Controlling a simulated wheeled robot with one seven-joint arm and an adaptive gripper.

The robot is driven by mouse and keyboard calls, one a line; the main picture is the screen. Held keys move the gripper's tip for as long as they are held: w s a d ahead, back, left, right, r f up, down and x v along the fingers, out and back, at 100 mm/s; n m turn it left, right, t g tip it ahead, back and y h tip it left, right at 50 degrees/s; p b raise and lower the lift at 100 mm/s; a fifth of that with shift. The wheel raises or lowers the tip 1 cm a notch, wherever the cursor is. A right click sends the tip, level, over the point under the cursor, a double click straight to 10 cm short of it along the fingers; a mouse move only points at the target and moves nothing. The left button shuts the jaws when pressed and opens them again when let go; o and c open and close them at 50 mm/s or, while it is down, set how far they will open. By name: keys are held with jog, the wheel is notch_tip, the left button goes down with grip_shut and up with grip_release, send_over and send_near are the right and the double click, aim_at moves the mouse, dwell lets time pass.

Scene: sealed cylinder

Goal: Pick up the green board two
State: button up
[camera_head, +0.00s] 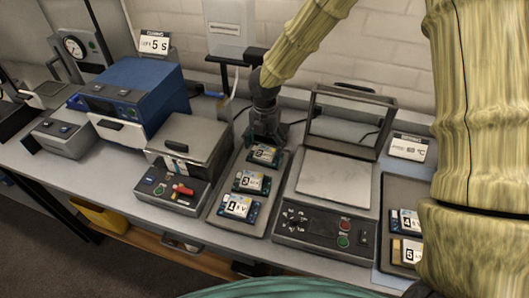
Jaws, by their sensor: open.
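A grey tray (216,216) on the bench holds a column of small dark blue-green boards with white labels. The back board (263,154) carries a label that seems to read 2, though it is too small to be sure. The middle board (251,181) reads 3 and the front board (240,206) seems to read 4. My gripper (265,142) points down over the back end of the tray, just behind and above the back board. It is open and empty. Its fingertips are dark and small, and I cannot tell whether they touch the board.
A grey box with a red lever (178,190) stands left of the tray, with a blue machine (130,98) beyond it. To the right is a flat press with a raised frame lid (345,120). Another tray (392,190) with boards lies at far right, partly hidden by my arm.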

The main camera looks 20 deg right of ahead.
aim_at(265, 155)
jog(key=shift+s+f, duration=0.45)
jog(key=shift+s, duration=0.15)
jog(key=shift+f+p, duration=0.3)
jog(key=shift+w+f, duration=0.4)
jog(key=shift+f, duration=0.1)
jog(key=shift+s+r, duration=0.15)
jog(key=shift+c, duration=0.2)
jog(key=shift+s+r, duration=0.1)
jog(key=c, duration=1.1)
